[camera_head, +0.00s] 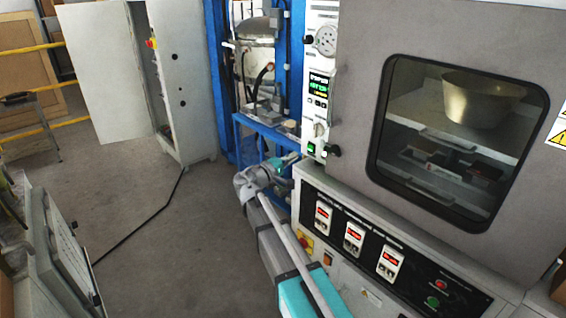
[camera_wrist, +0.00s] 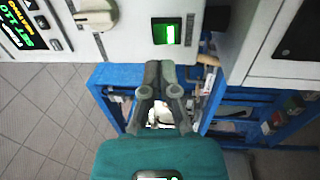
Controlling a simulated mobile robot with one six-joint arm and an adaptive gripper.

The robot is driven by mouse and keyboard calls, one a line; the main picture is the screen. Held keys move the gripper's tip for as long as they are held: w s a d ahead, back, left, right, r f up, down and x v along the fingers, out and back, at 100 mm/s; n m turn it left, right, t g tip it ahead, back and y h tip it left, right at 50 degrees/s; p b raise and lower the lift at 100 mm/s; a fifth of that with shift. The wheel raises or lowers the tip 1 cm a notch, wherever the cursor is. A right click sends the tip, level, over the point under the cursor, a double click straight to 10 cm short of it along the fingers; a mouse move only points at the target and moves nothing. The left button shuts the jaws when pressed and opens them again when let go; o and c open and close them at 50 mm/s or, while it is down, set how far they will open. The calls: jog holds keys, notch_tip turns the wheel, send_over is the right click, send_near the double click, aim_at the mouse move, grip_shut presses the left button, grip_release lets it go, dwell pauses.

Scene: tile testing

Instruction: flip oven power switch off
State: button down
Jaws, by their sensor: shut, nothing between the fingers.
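The oven power switch (camera_wrist: 166,33) is a green lit rocker in a dark frame on the white control panel, at the top middle of the wrist view. In the head view the switch (camera_head: 311,148) is a small green light low on the oven's narrow panel. My gripper (camera_wrist: 160,67) is shut and empty, with its fingertips just below the switch in the wrist view. A small gap shows between tips and switch in the picture; their depth apart is hard to tell. In the head view the fingertips are too small to make out clearly.
A white knob (camera_wrist: 97,17) and a lit display (camera_head: 319,86) share the panel. A dark latch (camera_head: 332,150) sticks out right of the switch. A blue frame (camera_wrist: 110,78) stands behind and below. The lower panel (camera_head: 355,235) has red displays. Open floor (camera_head: 190,240) lies left.

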aim_at(309, 147)
jog(key=shift+p+x, duration=0.3)
jog(key=shift+x, duration=2.5)
